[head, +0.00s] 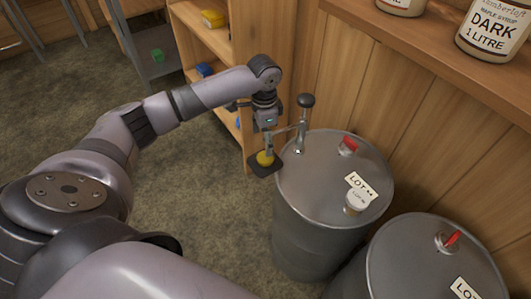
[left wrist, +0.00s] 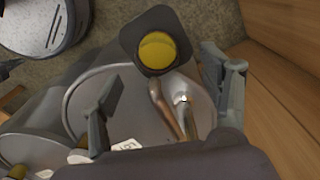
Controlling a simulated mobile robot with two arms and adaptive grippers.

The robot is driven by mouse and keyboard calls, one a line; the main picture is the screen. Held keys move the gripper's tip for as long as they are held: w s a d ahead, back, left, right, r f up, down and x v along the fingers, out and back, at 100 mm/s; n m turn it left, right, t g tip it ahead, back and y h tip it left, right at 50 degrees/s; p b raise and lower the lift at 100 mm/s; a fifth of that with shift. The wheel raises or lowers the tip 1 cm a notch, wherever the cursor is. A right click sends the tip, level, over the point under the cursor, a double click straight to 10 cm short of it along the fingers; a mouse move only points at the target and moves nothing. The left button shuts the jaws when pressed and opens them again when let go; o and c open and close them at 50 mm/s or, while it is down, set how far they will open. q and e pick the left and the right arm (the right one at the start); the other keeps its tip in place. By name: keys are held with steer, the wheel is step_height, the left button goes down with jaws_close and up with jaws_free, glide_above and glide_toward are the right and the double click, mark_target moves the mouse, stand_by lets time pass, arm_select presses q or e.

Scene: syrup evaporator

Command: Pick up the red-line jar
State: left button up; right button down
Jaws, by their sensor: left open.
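My left gripper (head: 268,138) hangs over the near-left rim of the back drum, beside a hand pump (head: 306,102) with a dark knob. Its two fingers stand apart in the left wrist view (left wrist: 164,95), with nothing held between them. A yellow round thing (head: 265,158) lies on a dark square plate (head: 256,168) just below the gripper; it also shows beyond the fingers in the wrist view (left wrist: 157,50). A small white-lidded jar (head: 357,201) stands on the drum top by a LOT label. I see no red line on any jar. My right gripper is out of view.
The back drum (head: 325,185) and a front drum (head: 430,265) stand against a wood-panelled wall. A shelf (head: 430,50) above holds a large DARK syrup jar (head: 490,32) and part of another. A wooden rack (head: 212,40) stands behind the arm. Carpet is clear left of the drums.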

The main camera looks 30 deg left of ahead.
arm_select(q)
steer(key=f, duration=0.5)
steer(key=shift+w+d+f, duration=0.1)
steer(key=shift+d, duration=0.2)
steer(key=c, duration=1.3)
